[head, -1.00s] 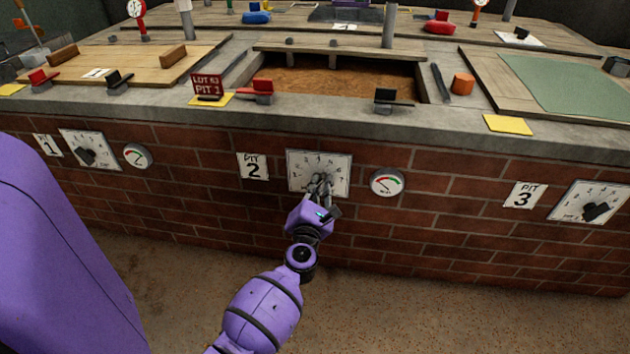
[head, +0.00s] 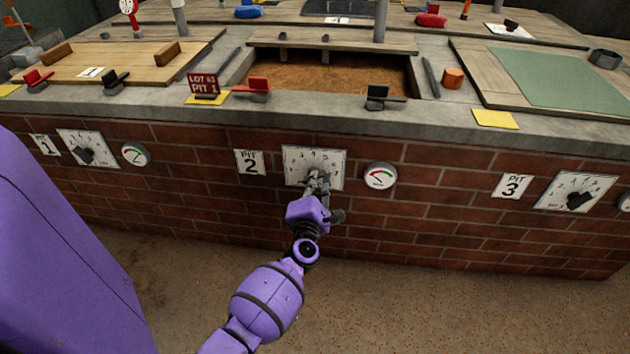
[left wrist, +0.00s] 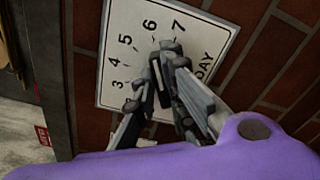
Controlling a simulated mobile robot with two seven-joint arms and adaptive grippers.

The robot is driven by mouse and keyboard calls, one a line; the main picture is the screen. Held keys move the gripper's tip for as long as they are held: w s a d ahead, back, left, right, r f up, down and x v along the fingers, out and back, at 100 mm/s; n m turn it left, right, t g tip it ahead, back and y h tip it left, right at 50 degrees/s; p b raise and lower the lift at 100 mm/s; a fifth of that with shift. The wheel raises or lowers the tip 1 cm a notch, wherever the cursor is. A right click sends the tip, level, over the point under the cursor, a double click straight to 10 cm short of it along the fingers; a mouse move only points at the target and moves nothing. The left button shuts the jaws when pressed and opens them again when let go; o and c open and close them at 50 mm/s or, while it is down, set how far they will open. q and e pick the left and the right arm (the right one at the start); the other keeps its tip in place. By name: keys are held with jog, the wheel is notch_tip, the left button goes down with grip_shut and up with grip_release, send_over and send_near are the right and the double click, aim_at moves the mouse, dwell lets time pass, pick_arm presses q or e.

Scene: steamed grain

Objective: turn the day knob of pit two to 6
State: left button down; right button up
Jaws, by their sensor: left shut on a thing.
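The pit two day dial is a white plate (head: 297,157) on the brick wall, right of the "PIT 2" sign (head: 249,162). In the left wrist view the plate (left wrist: 115,50) shows the numbers 3 to 7 and the word DAY. My left gripper (head: 317,181) is at the middle of this dial. In the left wrist view its grey fingers (left wrist: 155,80) are shut around the dark day knob (left wrist: 162,90). The fingers hide most of the knob, so I cannot tell exactly which number it points to. My right gripper is not in view.
A round gauge (head: 380,175) is mounted just right of the dial. The pit one dial (head: 87,149) and pit three dial (head: 577,192) are on the same wall. Above is a concrete ledge (head: 330,110) with small levers. The floor in front is clear.

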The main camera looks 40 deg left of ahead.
pick_arm(q)
jog(key=c, duration=1.8)
grip_release()
jog(key=v, duration=1.2)
jog(key=shift+a, duration=0.1)
